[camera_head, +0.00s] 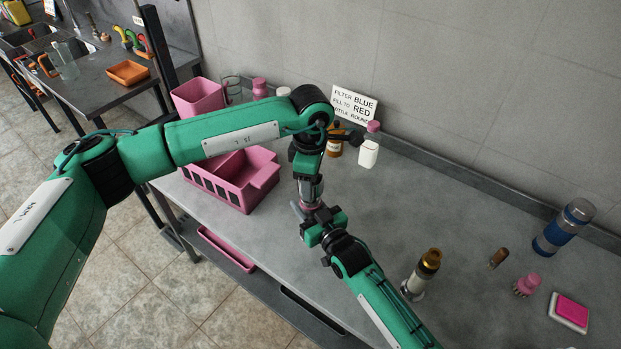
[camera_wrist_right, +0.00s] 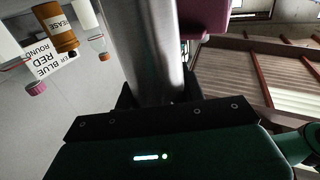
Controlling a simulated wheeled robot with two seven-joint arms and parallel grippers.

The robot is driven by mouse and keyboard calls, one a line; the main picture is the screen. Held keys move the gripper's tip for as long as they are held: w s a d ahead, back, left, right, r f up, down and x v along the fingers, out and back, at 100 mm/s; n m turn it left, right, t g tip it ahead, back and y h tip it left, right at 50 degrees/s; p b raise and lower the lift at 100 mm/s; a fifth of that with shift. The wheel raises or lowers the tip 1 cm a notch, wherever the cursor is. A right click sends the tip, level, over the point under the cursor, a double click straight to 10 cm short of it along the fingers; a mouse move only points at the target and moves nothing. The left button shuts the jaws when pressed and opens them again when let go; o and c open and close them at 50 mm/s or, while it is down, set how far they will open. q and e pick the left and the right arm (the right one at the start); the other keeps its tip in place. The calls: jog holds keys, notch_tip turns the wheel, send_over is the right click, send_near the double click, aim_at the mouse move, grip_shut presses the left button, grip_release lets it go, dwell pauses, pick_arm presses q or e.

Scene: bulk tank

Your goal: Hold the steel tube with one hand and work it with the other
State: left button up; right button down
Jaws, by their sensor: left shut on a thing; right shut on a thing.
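The steel tube (camera_head: 309,190) stands between my two grippers above the table, mostly hidden by them in the head view. In the right wrist view the steel tube (camera_wrist_right: 150,45) is a large shiny grey cylinder rising from between my right fingers. My left gripper (camera_head: 308,178) comes from above and is shut at the tube's upper part. My right gripper (camera_head: 307,210) comes from the lower right and is shut around it lower down. A pinkish band shows near the right fingers. The tube's ends are hidden.
A pink divided crate (camera_head: 228,190) and pink bin (camera_head: 198,97) stand left. A sign (camera_head: 353,104), a white bottle (camera_head: 368,152) and a brown jar (camera_head: 335,146) are behind. Right are a gold-topped steel piece (camera_head: 422,272), a blue-banded flask (camera_head: 565,228), a pink brush (camera_head: 527,284) and a pink pad (camera_head: 570,311).

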aim_at(311, 217)
pick_arm(q)
jog(key=shift+f, duration=0.35)
jog(key=shift+f, duration=0.9)
jog(key=shift+f, duration=0.55)
dwell(0.4)
jog(key=m, duration=0.9)
jog(key=shift+m, duration=0.4)
jog(key=m, duration=0.4)
jog(key=shift+m, duration=0.3)
jog(key=m, duration=0.6)
